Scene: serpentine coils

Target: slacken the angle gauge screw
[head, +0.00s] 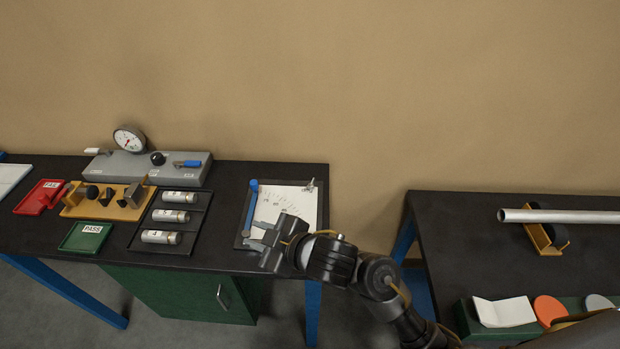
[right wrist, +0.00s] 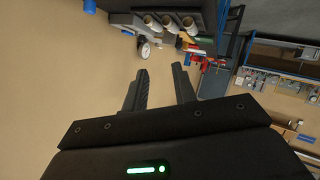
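I cannot make out for certain which thing is the angle gauge, and no screw shows clearly. A blue-headed bar (head: 249,206) lies along the left edge of a dark clipboard with a marked white sheet (head: 297,203); its lower end is near my gripper. My right gripper (head: 257,233) is over the clipboard's lower left part and hides some of it. In the right wrist view its two fingers (right wrist: 160,87) stand apart with nothing between them. I cannot tell its height above the sheet. My left gripper is not in view.
A grey fixture (head: 140,168) with a dial (head: 129,139) stands at the back left. A black tray (head: 139,241) holds numbered cylinders. Red (head: 36,199) and green (head: 85,238) trays lie nearby. A metal tube (head: 580,216) rests on an ochre support (head: 538,237) on the right table, across a gap.

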